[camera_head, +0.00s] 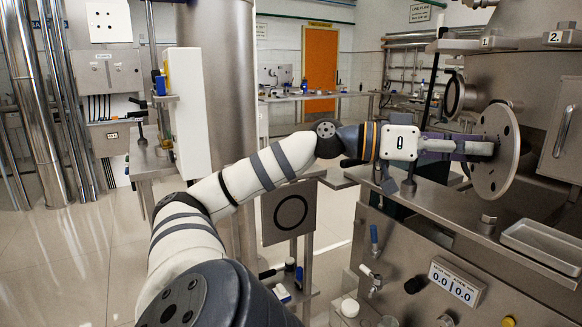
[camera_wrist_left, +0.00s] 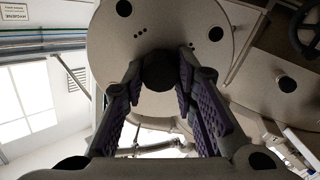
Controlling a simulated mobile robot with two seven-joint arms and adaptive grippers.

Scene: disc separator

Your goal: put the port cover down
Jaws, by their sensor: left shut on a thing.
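The port cover (camera_head: 499,152) is a round grey metal disc with several small holes. It stands nearly upright in the air above the machine's metal ledge, at the right of the head view. My left gripper (camera_head: 481,147) comes in from the left and is shut on the dark knob at the cover's middle. In the left wrist view the cover (camera_wrist_left: 185,22) fills the top, and the purple-padded fingers close around the black knob (camera_wrist_left: 160,70). My right gripper is not in view.
A round port ring (camera_head: 453,97) is on the machine behind the cover. A shallow metal tray (camera_head: 543,246) lies on the ledge (camera_head: 440,215) at the right, near a small bolt-like knob (camera_head: 487,222). A display reading 0.0 | 0.0 (camera_head: 456,284) is on the front below.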

